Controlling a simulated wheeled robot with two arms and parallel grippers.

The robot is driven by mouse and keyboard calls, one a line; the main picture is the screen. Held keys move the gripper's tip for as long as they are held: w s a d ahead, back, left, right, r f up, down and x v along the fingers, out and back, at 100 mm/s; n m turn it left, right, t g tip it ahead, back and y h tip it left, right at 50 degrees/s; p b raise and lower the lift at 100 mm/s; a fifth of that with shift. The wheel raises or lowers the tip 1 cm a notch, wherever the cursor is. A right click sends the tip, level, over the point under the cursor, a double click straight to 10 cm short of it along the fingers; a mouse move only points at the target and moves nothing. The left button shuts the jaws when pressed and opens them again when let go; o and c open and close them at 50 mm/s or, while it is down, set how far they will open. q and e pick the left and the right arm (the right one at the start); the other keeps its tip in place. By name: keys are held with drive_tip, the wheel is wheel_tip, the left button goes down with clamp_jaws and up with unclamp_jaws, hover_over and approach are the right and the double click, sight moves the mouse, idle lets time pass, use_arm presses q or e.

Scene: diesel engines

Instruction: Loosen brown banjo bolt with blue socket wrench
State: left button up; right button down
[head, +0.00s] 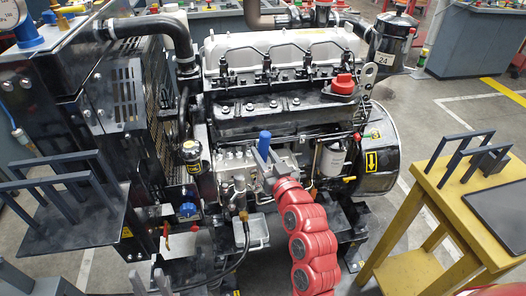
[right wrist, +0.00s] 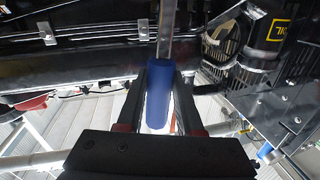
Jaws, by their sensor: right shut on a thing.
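The blue socket wrench (head: 265,138) stands roughly upright in front of the engine. My right gripper (head: 268,158) is shut on its blue handle. In the right wrist view the blue handle (right wrist: 157,92) sits between the two dark fingers, and a metal shaft runs from it up to the picture's top edge. The far end of the shaft is out of view. I cannot make out the brown banjo bolt in either view. My left gripper (head: 150,281) shows at the bottom edge of the head view, its two grey fingers apart and with nothing seen between them.
The engine (head: 280,90) with its fuel pump (head: 238,168) fills the middle. A white filter (head: 330,159) is right of my right gripper. A yellow table (head: 420,187) with a grey rack stands at the right. A dark shelf with grey racks (head: 75,222) is at the left.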

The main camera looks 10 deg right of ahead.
drive_tip(key=shift+s+r, duration=0.1)
drive_tip(key=shift+s, duration=0.6)
drive_tip(key=shift+v, duration=0.9)
drive_tip(key=p+v, duration=0.2)
drive_tip(key=a+p+v, duration=0.1)
drive_tip(key=p+v, duration=0.1)
drive_tip(key=p, duration=0.1)
drive_tip(key=shift+s+r, duration=0.1)
drive_tip(key=shift+s, duration=0.2)
